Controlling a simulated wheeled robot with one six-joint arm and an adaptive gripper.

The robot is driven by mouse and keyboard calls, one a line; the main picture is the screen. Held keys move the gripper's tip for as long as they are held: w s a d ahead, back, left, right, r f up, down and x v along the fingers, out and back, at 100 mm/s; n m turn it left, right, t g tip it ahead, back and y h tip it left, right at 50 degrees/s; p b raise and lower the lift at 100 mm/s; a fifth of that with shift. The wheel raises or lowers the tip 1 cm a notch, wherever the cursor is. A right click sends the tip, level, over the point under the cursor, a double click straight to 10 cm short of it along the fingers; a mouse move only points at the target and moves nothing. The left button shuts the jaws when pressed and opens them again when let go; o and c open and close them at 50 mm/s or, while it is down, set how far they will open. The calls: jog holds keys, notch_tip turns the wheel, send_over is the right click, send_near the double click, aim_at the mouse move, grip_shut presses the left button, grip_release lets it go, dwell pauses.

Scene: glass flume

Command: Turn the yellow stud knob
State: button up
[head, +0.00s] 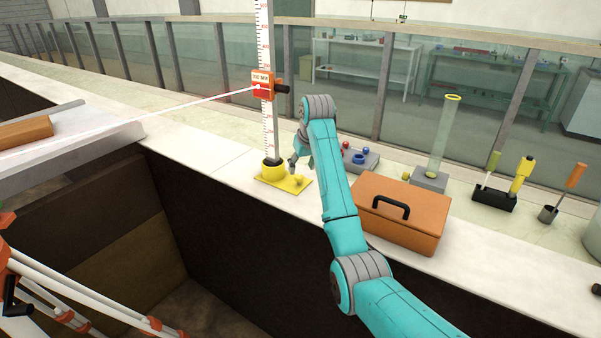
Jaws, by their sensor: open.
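My gripper (293,165) is just above and slightly left of the knob in the picture, pointing down. It looks apart from the knob, though the depth gap is hard to judge. The gripper is small in view and partly covered by my wrist; it is open, with nothing visible in it.
An orange-red device (262,84) with a black knob is clamped on the staff. An orange case (395,222) sits right of my forearm. Behind are a grey block with red and blue knobs (360,160) and a glass cylinder (440,140). A dark pit lies in front of the ledge.

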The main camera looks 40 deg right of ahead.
jog(key=shift+v, duration=1.55)
jog(key=shift+s+f, duration=0.1)
jog(key=shift+f, duration=0.05)
